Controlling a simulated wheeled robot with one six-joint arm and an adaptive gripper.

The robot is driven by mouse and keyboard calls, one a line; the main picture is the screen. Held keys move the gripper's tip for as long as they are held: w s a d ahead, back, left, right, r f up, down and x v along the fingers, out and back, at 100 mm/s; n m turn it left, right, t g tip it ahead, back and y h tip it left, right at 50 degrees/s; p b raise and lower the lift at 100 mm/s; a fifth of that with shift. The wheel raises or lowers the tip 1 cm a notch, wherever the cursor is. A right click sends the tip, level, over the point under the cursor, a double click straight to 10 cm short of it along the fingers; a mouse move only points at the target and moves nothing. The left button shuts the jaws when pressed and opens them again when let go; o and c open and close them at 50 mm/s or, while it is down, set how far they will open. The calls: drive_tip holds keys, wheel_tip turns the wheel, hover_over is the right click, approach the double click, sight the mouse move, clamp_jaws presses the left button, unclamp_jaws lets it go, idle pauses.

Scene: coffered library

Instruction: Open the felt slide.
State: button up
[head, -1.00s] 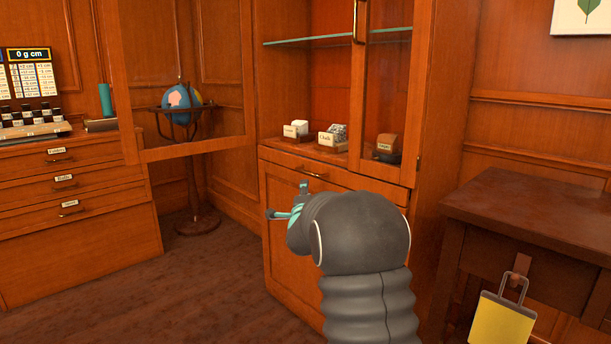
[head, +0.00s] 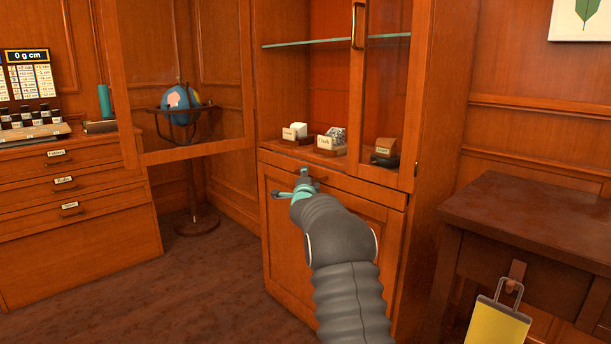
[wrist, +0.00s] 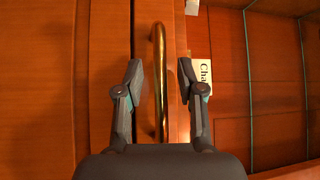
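A narrow wooden slide front (head: 365,189) runs across the cabinet just below its display shelf, and it looks shut. I see no felt on it. In the wrist view its front (wrist: 143,40) carries a long brass handle (wrist: 158,70). My gripper (head: 303,182) is at this handle in the head view and hides part of it. In the wrist view my gripper (wrist: 161,82) is open, with one finger on each side of the handle. Gaps show between the handle and both fingers.
Labelled boxes, one of chalk (head: 331,142), stand on the shelf above. A glass door (head: 190,100) of the cabinet stands open at left, before a globe (head: 180,104). The carpet at left is clear.

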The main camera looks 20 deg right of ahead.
drive_tip(key=shift+w+d, duration=0.1)
drive_tip(key=shift+w, duration=0.1)
clamp_jaws()
